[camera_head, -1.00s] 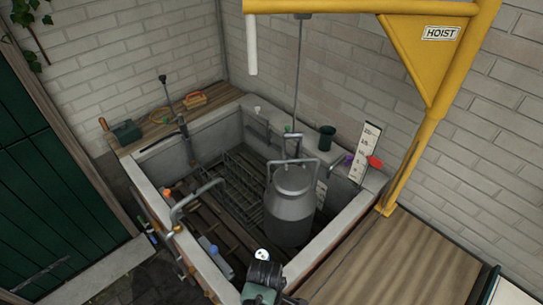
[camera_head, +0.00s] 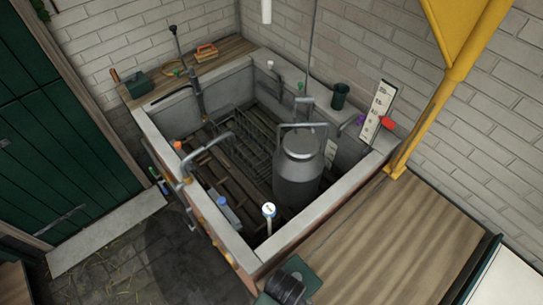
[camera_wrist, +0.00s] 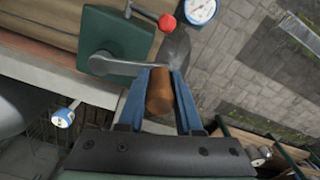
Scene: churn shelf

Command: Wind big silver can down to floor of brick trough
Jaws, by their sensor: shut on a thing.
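The big silver can (camera_head: 297,175) hangs upright inside the brick trough (camera_head: 335,215), under a thin hoist line, with its bail up. Its base is in shadow, so I cannot tell whether it touches the trough floor. In the wrist view, the blue fingers of my gripper (camera_wrist: 161,74) are shut on the brown wooden crank handle (camera_wrist: 160,95). The grey crank arm (camera_wrist: 120,66) runs from there to the green winch box (camera_wrist: 110,35). The winch (camera_head: 290,285) also shows at the bottom of the head view, where my gripper is not visible.
A wire rack (camera_head: 232,145) lies in the trough left of the can. A grey bent pipe (camera_head: 205,150) reaches over the left wall. A white scale board (camera_head: 378,110) and dark green cup (camera_head: 340,95) stand at the back rim. A red-knobbed lever (camera_wrist: 167,22) is near my fingers.

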